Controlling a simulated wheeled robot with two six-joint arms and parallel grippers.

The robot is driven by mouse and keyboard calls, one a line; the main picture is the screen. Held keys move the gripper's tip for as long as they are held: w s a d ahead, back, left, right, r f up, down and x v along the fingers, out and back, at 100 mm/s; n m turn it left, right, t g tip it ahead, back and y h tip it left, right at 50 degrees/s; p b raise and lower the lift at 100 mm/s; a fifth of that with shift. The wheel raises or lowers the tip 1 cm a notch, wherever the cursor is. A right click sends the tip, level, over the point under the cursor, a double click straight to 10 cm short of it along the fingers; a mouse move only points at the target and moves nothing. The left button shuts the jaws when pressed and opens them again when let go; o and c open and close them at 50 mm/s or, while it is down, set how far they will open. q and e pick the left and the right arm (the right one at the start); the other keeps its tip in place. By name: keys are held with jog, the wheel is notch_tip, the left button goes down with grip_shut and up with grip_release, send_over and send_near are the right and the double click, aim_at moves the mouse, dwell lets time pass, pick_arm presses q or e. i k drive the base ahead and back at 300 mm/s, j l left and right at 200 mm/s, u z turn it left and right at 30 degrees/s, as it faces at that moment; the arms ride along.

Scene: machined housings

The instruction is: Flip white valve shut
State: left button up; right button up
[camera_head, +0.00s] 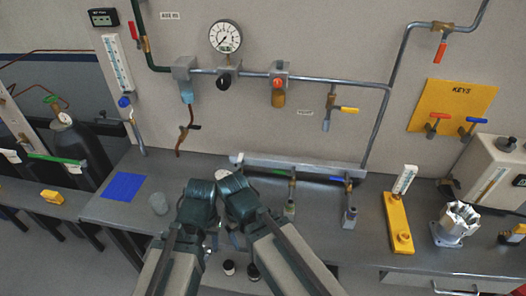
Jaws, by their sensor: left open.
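A bench manifold rail (310,169) carries a valve with a green handle (281,172) and one with a blue handle (338,179). A small white piece (222,174), which looks like the white valve's handle, shows at the rail's left end. It points left, and the rest of that valve is mostly hidden behind my grippers. My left gripper (199,204) is open, just in front of and left of the white piece. My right gripper (237,198) is close beside it on the right. Its fingers are hidden, as is any contact with the valve.
A clear cup (158,203) and a blue mat (123,186) are to the left on the bench. A yellow flowmeter stand (397,222) and a metal housing (457,223) stand to the right. Wall pipes with a gauge (225,36) and other valves run above.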

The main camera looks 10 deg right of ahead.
aim_at(239, 160)
jog(key=z, duration=0.25)
jog(key=l+z, duration=0.2)
jog(key=l, duration=0.15)
jog(key=i+l+z, duration=0.2)
jog(key=l, duration=0.2)
jog(key=i+j, duration=0.1)
jog(key=j, duration=0.4)
jog(key=i, duration=0.05)
